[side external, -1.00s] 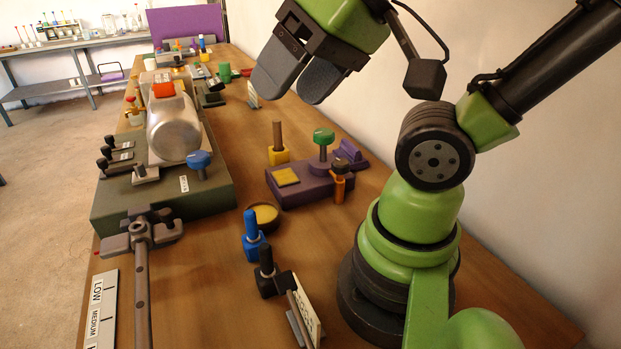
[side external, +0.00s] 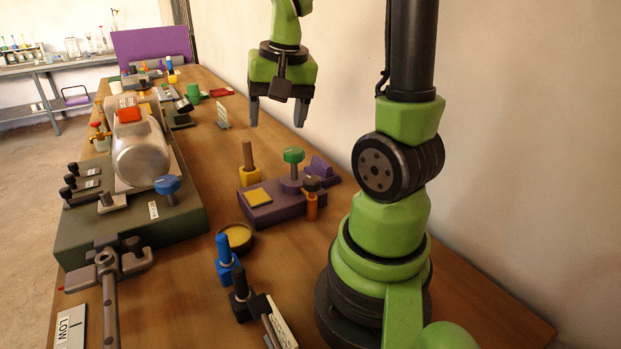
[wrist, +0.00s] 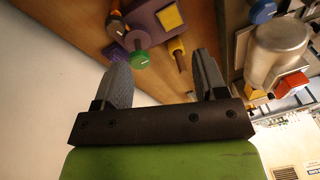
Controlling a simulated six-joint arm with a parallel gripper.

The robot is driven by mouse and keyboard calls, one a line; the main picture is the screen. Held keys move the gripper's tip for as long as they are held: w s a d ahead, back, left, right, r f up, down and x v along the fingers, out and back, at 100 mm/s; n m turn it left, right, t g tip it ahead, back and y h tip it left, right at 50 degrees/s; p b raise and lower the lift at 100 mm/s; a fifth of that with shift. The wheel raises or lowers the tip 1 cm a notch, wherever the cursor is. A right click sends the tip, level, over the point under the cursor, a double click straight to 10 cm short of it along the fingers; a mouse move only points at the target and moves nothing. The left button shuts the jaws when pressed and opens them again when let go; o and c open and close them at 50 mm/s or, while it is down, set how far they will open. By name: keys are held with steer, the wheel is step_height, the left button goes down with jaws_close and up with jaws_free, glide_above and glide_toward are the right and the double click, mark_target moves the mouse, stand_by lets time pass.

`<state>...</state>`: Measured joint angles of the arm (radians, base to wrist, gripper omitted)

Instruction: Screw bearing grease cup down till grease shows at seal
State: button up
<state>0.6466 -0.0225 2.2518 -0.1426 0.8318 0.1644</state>
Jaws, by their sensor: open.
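My gripper (side external: 278,112) is open and empty, raised above the bench beyond the purple block. Its two grey fingers are spread apart in the wrist view (wrist: 163,75). The silver cylindrical machine (side external: 140,160) lies on the dark green base at the left, with a red-orange box (side external: 129,114) on top. A small brass and red fitting (side external: 98,135) stands at its left side; I cannot tell whether it is the grease cup. A blue knob (side external: 167,185) stands on the base's right side. Grease and a seal cannot be made out.
A purple block (side external: 270,210) carries a green knob (side external: 293,156) and a yellow pad. An orange post (side external: 311,205) stands beside it. A round dish (side external: 236,237), a blue peg (side external: 225,260) and a black clamp with a white card stand nearer. A grey T-shaped tool (side external: 108,275) lies front left.

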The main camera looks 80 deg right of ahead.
mark_target(312, 179)
steer(key=s+d+f+m, duration=0.1)
steer(key=d+f, duration=0.1)
steer(key=s+d+f+m+g, duration=0.1)
steer(key=d+f, duration=0.1)
steer(key=d, duration=0.1)
steer(key=s+d+f+m+g+y, duration=0.1)
steer(key=s+d+f, duration=0.1)
steer(key=shift+d+f+m, duration=0.2)
steer(key=shift+f+m, duration=0.05)
steer(key=shift+m, duration=0.05)
step_height(312, 179, down, 10)
steer(key=shift+r, duration=0.25)
steer(key=c, duration=0.9)
